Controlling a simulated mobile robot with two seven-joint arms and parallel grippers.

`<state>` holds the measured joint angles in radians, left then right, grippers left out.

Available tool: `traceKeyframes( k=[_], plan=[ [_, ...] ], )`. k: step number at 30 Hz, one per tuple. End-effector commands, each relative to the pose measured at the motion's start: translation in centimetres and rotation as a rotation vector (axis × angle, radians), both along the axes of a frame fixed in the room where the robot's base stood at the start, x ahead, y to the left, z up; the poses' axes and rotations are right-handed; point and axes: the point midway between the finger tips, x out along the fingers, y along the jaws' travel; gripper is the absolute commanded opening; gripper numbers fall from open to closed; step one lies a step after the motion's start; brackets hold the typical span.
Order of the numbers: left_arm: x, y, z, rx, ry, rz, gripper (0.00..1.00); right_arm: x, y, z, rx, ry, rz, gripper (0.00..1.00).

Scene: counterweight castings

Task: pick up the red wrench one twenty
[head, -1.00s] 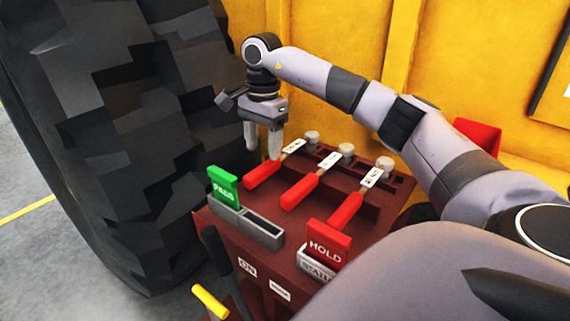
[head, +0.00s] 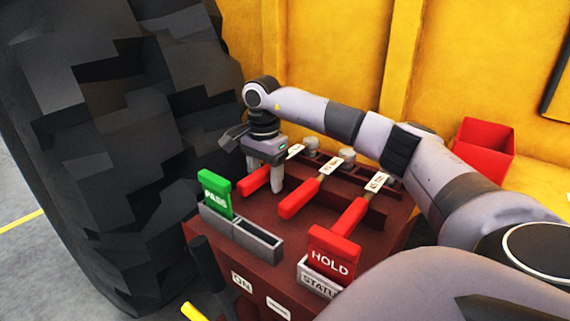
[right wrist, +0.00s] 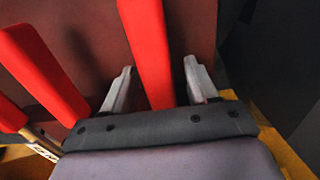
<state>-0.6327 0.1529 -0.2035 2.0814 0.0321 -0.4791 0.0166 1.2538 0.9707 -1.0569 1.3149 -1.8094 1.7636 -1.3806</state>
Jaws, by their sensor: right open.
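Three red-handled wrenches lie side by side on a dark red bench: a left one (head: 255,181), a middle one (head: 300,198) and a right one (head: 349,217). Each has a white label towards its far end; I cannot read them surely, and the left label is partly hidden. My right gripper (head: 262,180) is open, low over the left wrench. In the right wrist view its fingers (right wrist: 157,84) stand one on each side of that wrench's red handle (right wrist: 148,45), with gaps showing. My left gripper is not in view.
A green PASS card (head: 215,193) stands in a grey holder (head: 262,241) at the bench's front left. A red HOLD card (head: 331,252) stands at front right. A big black tyre (head: 120,140) is close on the left, a yellow wall (head: 330,50) behind.

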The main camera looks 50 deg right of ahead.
Motion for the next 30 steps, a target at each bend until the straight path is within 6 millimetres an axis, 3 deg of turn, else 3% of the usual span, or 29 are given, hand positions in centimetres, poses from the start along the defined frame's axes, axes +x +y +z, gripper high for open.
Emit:
traceKeyframes(
  k=[4, 9, 10, 30],
  plan=[
    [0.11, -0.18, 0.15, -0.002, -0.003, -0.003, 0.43, 0.02, 0.00, 0.08, 0.000, -0.001, 0.000, 0.58],
    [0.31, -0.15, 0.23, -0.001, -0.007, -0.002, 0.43, 0.02, 0.01, 0.10, 0.000, -0.001, 0.000, 0.03],
    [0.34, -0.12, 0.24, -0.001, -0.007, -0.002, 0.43, 0.02, 0.01, 0.10, 0.000, -0.001, 0.000, 0.00],
    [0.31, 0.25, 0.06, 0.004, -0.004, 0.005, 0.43, 0.04, 0.03, 0.14, 0.001, -0.002, 0.000, 0.00]
  ],
)
